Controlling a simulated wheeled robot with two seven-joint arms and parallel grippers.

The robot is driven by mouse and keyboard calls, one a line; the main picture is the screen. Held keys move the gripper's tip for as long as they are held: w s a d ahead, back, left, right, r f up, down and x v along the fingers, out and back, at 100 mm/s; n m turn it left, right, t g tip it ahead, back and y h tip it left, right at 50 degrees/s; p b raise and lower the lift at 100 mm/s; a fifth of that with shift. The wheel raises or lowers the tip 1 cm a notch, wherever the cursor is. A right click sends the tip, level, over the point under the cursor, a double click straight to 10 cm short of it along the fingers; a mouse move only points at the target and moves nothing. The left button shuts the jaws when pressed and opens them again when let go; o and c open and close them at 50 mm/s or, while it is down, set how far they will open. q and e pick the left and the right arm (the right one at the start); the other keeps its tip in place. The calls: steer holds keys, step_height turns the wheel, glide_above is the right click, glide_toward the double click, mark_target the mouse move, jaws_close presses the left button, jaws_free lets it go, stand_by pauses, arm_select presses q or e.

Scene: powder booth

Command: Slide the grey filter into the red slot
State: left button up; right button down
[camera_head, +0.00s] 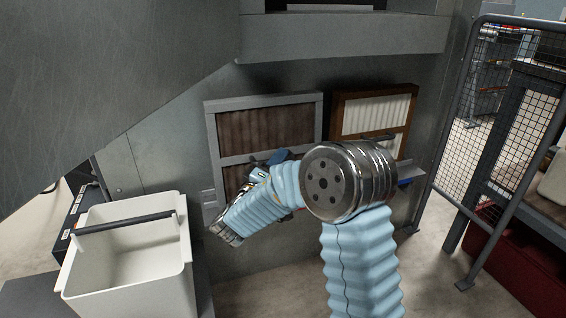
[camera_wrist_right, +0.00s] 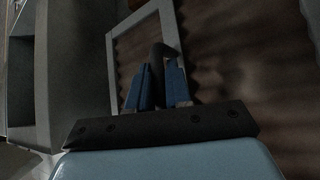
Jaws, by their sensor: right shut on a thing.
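The grey filter (camera_head: 225,104) has a grey frame around brown pleats and stands upright against the booth wall. My right gripper (camera_head: 273,160) is in front of it, shut on its dark handle. In the right wrist view, the blue fingers of my right gripper (camera_wrist_right: 160,88) close on the black handle, with the grey frame of the grey filter (camera_wrist_right: 111,60) behind. A small bit of red shows low beside my right wrist; most of the red slot is hidden behind my arm. My left gripper is out of view.
A brown-framed filter (camera_head: 375,113) with white pleats stands to the right, above a blue mark (camera_head: 405,182) on the ledge. A white bin (camera_head: 130,260) with a dark bar is at left. A mesh fence (camera_head: 510,95) stands at right. A large grey panel (camera_head: 90,70) fills the upper left.

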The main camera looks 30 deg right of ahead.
mark_target(271, 149)
steer(key=w+p, duration=0.1)
steer(key=w, duration=0.1)
steer(key=w+d+p, duration=0.1)
steer(key=w, duration=0.1)
steer(key=w+p, duration=0.1)
steer(key=w, duration=0.1)
steer(key=shift+d, duration=0.25)
steer(key=shift+w+f+b, duration=0.2)
steer(key=shift+f+b, duration=0.65)
steer(key=shift+b, duration=0.05)
steer(key=shift+s+f+b, duration=0.2)
steer(key=shift+f+b, duration=0.55)
steer(key=shift+w+d+r, duration=0.2)
steer(key=shift+w+r, duration=0.25)
steer(key=shift+w, duration=0.15)
steer(key=shift+w+d+r, duration=0.2)
steer(key=shift+w+r, duration=0.2)
steer(key=shift+w, duration=0.15)
stand_by(1.0)
steer(key=shift+w+f, duration=0.1)
steer(key=shift+w, duration=0.1)
steer(key=shift+w+r, duration=0.15)
steer(key=shift+r, duration=0.5)
steer(key=shift+w+r, duration=0.1)
steer(key=shift+r, duration=0.1)
